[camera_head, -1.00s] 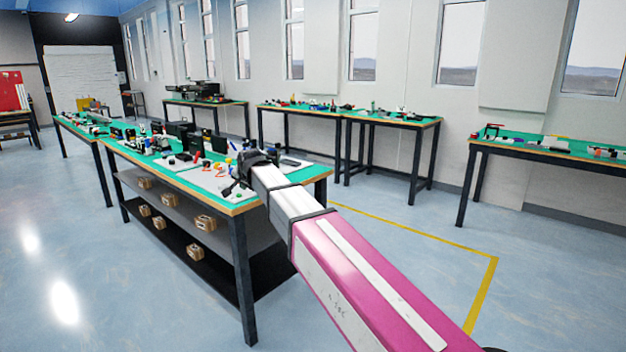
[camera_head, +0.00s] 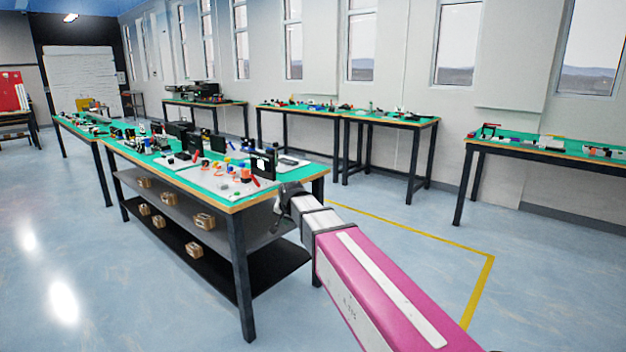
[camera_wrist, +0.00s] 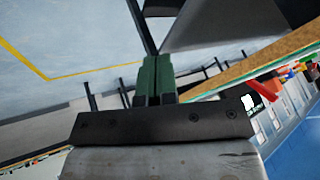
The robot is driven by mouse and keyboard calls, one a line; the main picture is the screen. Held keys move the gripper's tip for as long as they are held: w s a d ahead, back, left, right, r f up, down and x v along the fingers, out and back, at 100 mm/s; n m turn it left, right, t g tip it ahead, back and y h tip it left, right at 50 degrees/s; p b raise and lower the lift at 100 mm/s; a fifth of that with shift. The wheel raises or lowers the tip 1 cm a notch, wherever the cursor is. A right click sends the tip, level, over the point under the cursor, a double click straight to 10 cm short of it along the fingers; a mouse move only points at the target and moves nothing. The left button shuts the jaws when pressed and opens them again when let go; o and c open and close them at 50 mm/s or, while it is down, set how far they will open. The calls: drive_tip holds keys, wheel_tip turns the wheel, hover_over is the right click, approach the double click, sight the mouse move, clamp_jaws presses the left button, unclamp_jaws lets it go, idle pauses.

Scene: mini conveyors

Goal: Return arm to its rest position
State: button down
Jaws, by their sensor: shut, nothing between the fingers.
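My gripper (camera_head: 281,222) is at the end of my pink and white arm, beside the near right corner of the workbench in the head view. It is just off the bench edge and looks small and dark there. In the wrist view its two green fingers (camera_wrist: 155,80) are together with nothing between them. The wrist view is tilted, with the bench edge running close on the right of the fingers.
The green-topped workbench (camera_head: 240,204) carries several small parts, with boxes (camera_head: 204,221) on its shelves. More benches stand along the wall, one at the right (camera_head: 560,155). A yellow line (camera_head: 420,240) marks the floor. Open floor lies right of the workbench.

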drive_tip(key=s+d+f+n+g, duration=0.1)
drive_tip(key=s+d+f+g, duration=0.1)
drive_tip(key=s+d+f, duration=0.5)
drive_tip(key=s+d+f+n+g+h, duration=0.1)
drive_tip(key=s+d+f+g, duration=0.1)
drive_tip(key=s+d+f, duration=0.5)
drive_tip(key=s+d+f+g, duration=0.2)
drive_tip(key=s+d+f, duration=0.5)
drive_tip(key=d, duration=0.7)
drive_tip(key=shift+s+d+n+h, duration=0.3)
drive_tip(key=shift+s+n+h, duration=0.1)
drive_tip(key=shift+s, duration=0.25)
